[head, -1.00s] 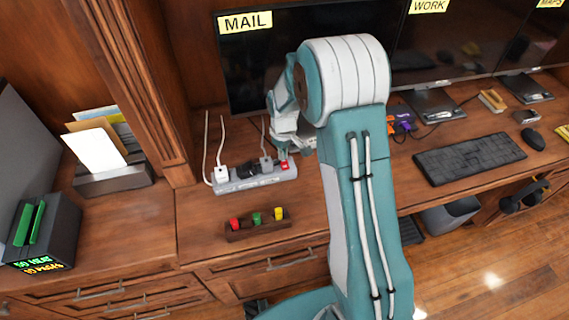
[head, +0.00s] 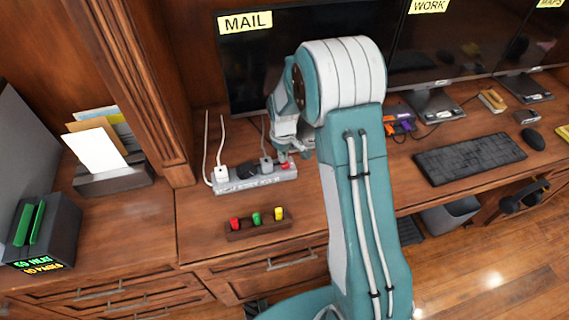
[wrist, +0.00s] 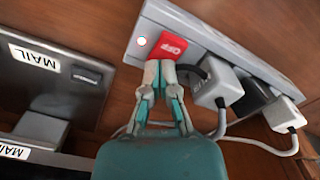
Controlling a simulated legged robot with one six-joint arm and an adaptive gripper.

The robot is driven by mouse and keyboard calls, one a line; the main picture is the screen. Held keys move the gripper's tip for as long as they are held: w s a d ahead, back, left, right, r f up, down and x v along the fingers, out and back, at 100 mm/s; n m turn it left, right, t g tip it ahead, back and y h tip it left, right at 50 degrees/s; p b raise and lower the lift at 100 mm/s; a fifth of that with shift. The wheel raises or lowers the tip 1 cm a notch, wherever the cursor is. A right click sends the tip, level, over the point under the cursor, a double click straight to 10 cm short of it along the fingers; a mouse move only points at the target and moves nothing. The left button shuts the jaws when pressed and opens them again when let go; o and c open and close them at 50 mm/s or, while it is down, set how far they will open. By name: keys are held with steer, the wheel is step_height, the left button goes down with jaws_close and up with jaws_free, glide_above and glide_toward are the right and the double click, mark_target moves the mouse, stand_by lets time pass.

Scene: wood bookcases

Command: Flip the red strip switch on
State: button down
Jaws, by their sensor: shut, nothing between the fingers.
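The red strip switch (wrist: 166,47) is at one end of the grey power strip (wrist: 199,29) and shows the word "OFF" in the wrist view. A small round light (wrist: 142,41) glows beside it. In the head view the red switch (head: 286,166) is at the right end of the strip (head: 228,187), partly hidden by my gripper. My gripper (wrist: 159,67) is shut and empty, with its fingertips at the edge of the red switch. They look very close to it or touching; I cannot tell which.
Several plugs with cords, including a white plug (head: 221,174) and a black plug (head: 248,170), sit in the strip. A wooden block with red, green and yellow pieces (head: 258,224) lies in front. The MAIL monitor (head: 245,75) stands behind.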

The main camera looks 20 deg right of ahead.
steer(key=shift+r, duration=3.5)
steer(key=shift+r, duration=0.15)
steer(key=s+r+m+t, duration=0.3)
steer(key=s+r, duration=0.8)
steer(key=r, duration=0.4)
steer(key=s+r+m+t, duration=0.1)
steer(key=s+r, duration=0.1)
steer(key=s, duration=0.6)
steer(key=s+r+m+t, duration=0.1)
steer(key=s+r+m, duration=0.1)
steer(key=s, duration=0.6)
steer(key=shift+s+r+t, duration=0.3)
steer(key=shift+s+r, duration=0.05)
steer(key=shift+r, duration=0.3)
